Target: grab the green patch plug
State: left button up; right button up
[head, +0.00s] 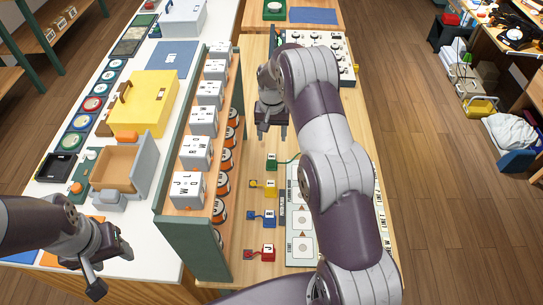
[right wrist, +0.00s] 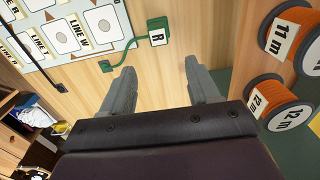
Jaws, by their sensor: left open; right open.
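The green patch plug (head: 272,161) lies on the wooden table just left of the planning board (head: 300,250), with a short green cord running to the right. In the right wrist view the green plug (right wrist: 158,31) has a white label reading R and lies beyond the fingertips. My right gripper (head: 270,130) is open and empty, above the table and a little behind the plug in the head view. Its two fingers (right wrist: 158,72) stand apart, with bare wood between them. My left gripper (head: 97,280) is open and empty near the white table's front edge.
Yellow (head: 268,187), blue (head: 266,216) and red (head: 264,253) plugs lie in a column in front of the green one. A shelf of lettered white blocks (head: 189,190) and orange spools (head: 219,210) stands to the left. My right arm covers part of the board.

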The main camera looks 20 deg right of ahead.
aim_at(272, 157)
jog(key=f, duration=0.1)
jog(key=s+f, duration=0.1)
jog(key=shift+s+a+f+p, duration=0.25)
jog(key=shift+s+f+p, duration=0.1)
jog(key=shift+s+f, duration=0.05)
jog(key=f, duration=0.1)
jog(key=f+p, duration=0.2)
jog(key=f, duration=0.1)
jog(key=shift+w+d+f, duration=0.1)
jog(key=shift+w, duration=0.25)
jog(key=f, duration=0.2)
jog(key=shift+s+a+f, duration=0.15)
jog(key=shift+a+f, duration=0.05)
jog(key=shift+f, duration=0.1)
jog(key=shift+s+f, duration=0.1)
jog(key=shift+f, duration=0.05)
jog(key=shift+c, duration=0.3)
jog(key=shift+f, duration=0.1)
jog(key=c, duration=1)
pick_arm(q)
jog(key=r, duration=0.1)
jog(key=s+r, duration=0.1)
jog(key=r, duration=0.1)
jog(key=shift+s+r, duration=0.1)
jog(key=shift+r, duration=0.15)
